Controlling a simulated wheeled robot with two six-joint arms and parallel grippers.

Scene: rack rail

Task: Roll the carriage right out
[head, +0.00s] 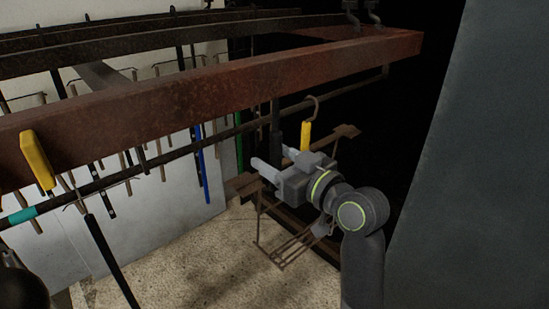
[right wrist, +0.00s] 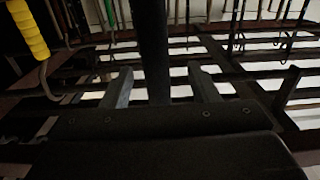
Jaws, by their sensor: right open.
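What looks like the carriage is a brown metal frame (head: 285,247) with flat end plates and thin lower bars, low behind my right gripper in the head view. My right gripper (head: 268,168) is open, its fingers pointing left and away. A dark upright post (head: 275,122) stands by its fingertips. In the right wrist view the post (right wrist: 152,45) rises between the two spread fingers (right wrist: 160,88). I cannot tell whether they touch it. My left gripper is not in view.
A rusty red beam (head: 230,85) crosses above my right gripper. A dark rail (head: 240,128) with hanging tools runs below it. A yellow-handled hook (head: 306,135) hangs just above the gripper. A grey panel (head: 480,170) stands at right. The speckled floor (head: 185,265) looks clear.

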